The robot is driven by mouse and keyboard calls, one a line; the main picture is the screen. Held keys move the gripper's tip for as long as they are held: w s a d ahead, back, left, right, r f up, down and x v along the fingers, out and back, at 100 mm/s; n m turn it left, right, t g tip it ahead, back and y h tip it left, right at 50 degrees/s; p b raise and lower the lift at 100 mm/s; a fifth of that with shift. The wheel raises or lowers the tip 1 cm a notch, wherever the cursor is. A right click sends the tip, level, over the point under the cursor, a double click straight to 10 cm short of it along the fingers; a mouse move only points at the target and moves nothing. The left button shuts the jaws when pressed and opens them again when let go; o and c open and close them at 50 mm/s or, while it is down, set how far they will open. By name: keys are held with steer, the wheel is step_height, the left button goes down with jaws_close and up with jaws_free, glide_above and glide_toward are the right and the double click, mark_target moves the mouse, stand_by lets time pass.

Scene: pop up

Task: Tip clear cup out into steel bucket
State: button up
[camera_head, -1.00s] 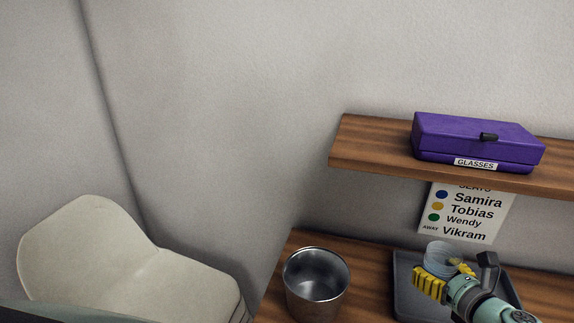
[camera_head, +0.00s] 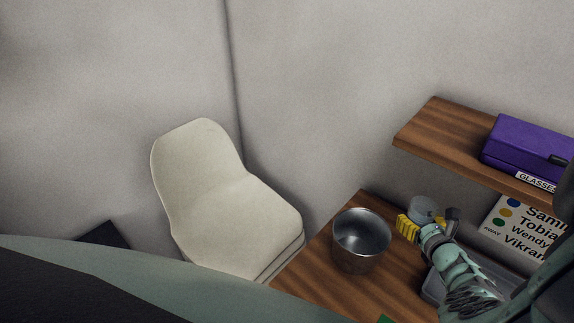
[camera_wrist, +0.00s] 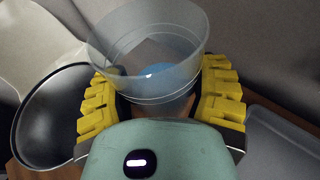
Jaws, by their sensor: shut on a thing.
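The clear cup (camera_wrist: 150,75) is between the yellow fingers of my gripper (camera_wrist: 160,100) in the wrist view. My gripper is shut on it, and the cup looks roughly upright, with something blue showing at its bottom. In the head view the cup (camera_head: 424,208) is partly covered by my gripper (camera_head: 420,224). The steel bucket (camera_head: 361,243) stands on the wooden table, just left of my gripper. The bucket (camera_wrist: 40,120) also shows at the left in the wrist view, apart from the cup. The part of the bucket's inside that shows looks empty.
A grey tray (camera_head: 433,288) lies right of the bucket, partly behind my arm. A wooden shelf (camera_head: 440,130) with a purple glasses box (camera_head: 525,143) hangs above, and a name sign (camera_head: 520,228) is below it. A pale chair (camera_head: 220,205) stands left of the table (camera_head: 325,270).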

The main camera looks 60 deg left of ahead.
steer(key=shift+a, duration=0.15)
steer(key=shift+s+a+r+n+p, duration=0.15)
steer(key=shift+s+r+n+p, duration=0.2)
steer(key=shift+r+p, duration=0.2)
steer(key=shift+s+a+r+n+p, duration=0.2)
steer(key=shift+r+n+p, duration=0.15)
steer(key=shift+r+p, duration=0.2)
steer(key=n+t+b, duration=0.1)
steer(key=n+b, duration=0.1)
steer(key=s+a+r+n+t+h+b, duration=0.1)
steer(key=n+b, duration=0.2)
steer(key=s+r+n+t+b, duration=0.1)
steer(key=n+t+b, duration=0.1)
steer(key=n, duration=0.1)
steer(key=shift+s+a+r+h, duration=0.1)
steer(key=shift+s+a+h, duration=0.1)
steer(key=shift+a+h, duration=0.1)
steer(key=shift+s+f+n+t+b, duration=0.1)
steer(key=shift+f+n+t+b, duration=0.15)
steer(key=shift+n+b, duration=0.55)
stand_by(4.8)
